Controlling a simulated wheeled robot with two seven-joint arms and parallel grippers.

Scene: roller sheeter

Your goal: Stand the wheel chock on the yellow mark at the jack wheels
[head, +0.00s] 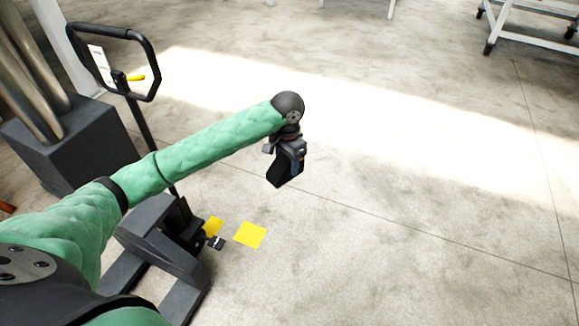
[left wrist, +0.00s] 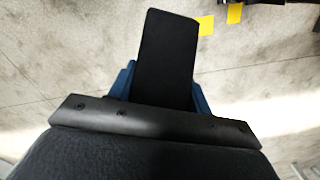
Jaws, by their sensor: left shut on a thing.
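My left gripper (head: 290,158) is shut on the black wheel chock (head: 282,174) and holds it in the air over the floor. In the left wrist view the chock (left wrist: 167,55) sticks out as a dark block between the blue fingers. My right gripper is not in view.
The pallet jack (head: 155,238) stands at the left, its handle (head: 156,70) upright; my left arm crosses in front of it. A dark block with metal rollers (head: 60,145) stands behind. A white wheeled frame (head: 535,35) is at the far right. The middle and right floor is clear.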

